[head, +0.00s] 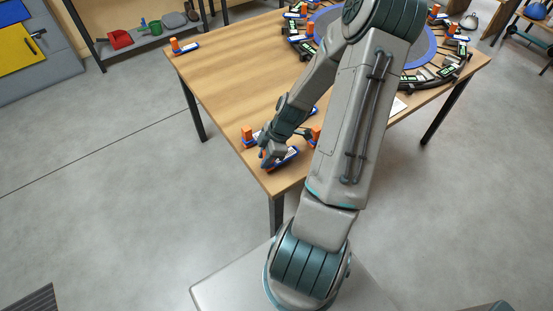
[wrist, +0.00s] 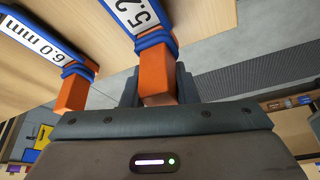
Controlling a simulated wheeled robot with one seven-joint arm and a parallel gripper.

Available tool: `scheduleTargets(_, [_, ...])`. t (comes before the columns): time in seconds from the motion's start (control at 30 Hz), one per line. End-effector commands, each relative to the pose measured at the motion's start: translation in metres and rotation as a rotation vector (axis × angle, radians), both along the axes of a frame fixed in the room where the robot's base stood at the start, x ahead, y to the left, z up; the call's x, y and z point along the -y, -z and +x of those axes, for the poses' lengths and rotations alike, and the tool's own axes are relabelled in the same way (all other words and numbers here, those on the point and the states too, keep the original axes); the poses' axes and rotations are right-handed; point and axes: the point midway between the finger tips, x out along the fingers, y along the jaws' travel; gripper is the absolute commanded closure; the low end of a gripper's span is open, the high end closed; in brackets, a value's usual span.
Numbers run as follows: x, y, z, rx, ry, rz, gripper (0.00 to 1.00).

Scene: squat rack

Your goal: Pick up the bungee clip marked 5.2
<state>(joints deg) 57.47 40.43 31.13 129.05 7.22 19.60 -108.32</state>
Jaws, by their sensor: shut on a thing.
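The bungee clip marked 5.2 shows in the wrist view, with its white label (wrist: 138,14), blue band and orange end block (wrist: 157,72). My gripper (wrist: 158,84) is shut on the orange block, one dark finger on each side. In the head view my gripper (head: 266,156) is low over the near corner of the wooden table, with a blue-edged clip (head: 285,159) at it. I cannot tell whether the clip touches the table. The clip's far end is out of the wrist view.
A clip marked 6.0 mm (wrist: 38,42) lies close to the left in the wrist view. Another orange-ended clip (head: 248,133) is near my gripper. Several clips ring a blue round trampoline (head: 428,50) on the table (head: 225,80). The table's left middle is clear.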

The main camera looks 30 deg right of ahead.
Motion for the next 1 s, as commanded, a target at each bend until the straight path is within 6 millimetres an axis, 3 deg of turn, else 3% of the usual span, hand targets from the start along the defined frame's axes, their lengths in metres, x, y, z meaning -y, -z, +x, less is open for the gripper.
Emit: scheduleTargets(1.0, [0.0, -0.063, 0.0, 0.0, 0.0, 0.0, 0.96])
